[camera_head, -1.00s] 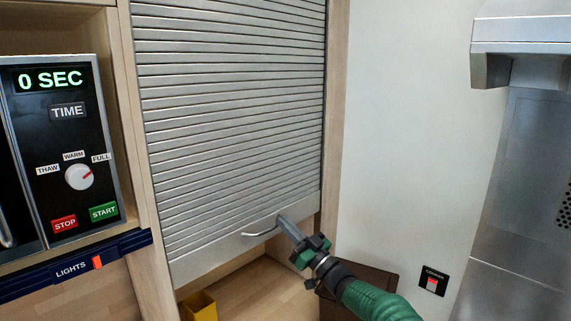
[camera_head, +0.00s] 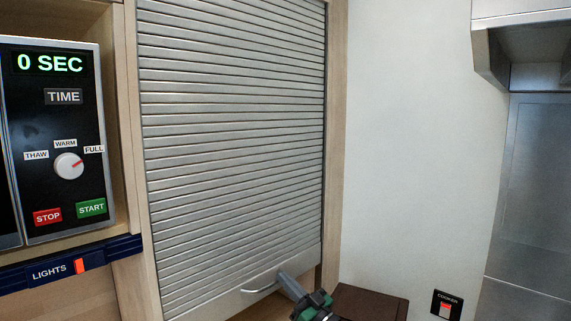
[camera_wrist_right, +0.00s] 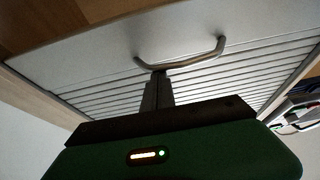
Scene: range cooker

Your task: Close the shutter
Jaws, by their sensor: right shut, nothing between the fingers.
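The silver slatted shutter (camera_head: 235,150) covers most of the cupboard opening in the head view; a gap shows below its lower right edge. Its curved metal handle (camera_head: 259,288) is on the plain bottom strip. My right gripper (camera_head: 284,277) is shut and empty, its tip beside the handle's right end. In the right wrist view the handle (camera_wrist_right: 185,64) stands out from the bottom strip (camera_wrist_right: 100,45) of the shutter, and the shut fingers (camera_wrist_right: 159,78) reach up to the handle's bar. Whether they touch it is unclear. My left gripper is not in view.
A microwave panel (camera_head: 65,125) and a lights switch strip (camera_head: 65,268) are on the left. The wooden frame post (camera_head: 335,150) borders the shutter on the right. A dark brown box (camera_head: 370,303) stands below right, near a cooker switch (camera_head: 446,304).

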